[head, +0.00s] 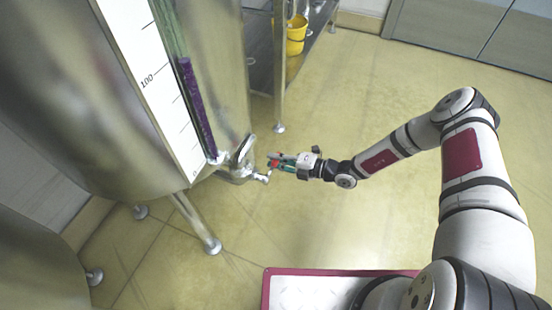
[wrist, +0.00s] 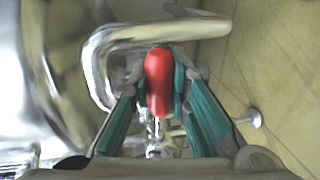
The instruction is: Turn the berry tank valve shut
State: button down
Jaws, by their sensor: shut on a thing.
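The large steel berry tank (head: 60,110) fills the left of the head view. A scale and a sight tube with purple liquid (head: 195,105) run down its side. The outlet valve (head: 240,173) sits low on the tank, with a short pipe reaching right. In the wrist view the red valve handle (wrist: 158,80) stands between the green-sided fingers, close to a bent shiny pipe (wrist: 130,38). My gripper (head: 275,161) is beside the outlet, shut on the red handle. The valve's inner position cannot be told.
Tank legs stand on the floor, one foot (head: 212,246) below the valve. A shelf rack post (head: 279,80) and a yellow bucket (head: 296,35) are behind. The yellow floor (head: 370,90) right of the valve is open.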

jog(key=shift+f, duration=0.1)
dwell(0.3)
jog(key=c, duration=1.5)
grip_release()
jog(key=shift+d, duration=0.15)
jog(key=v, duration=1.2)
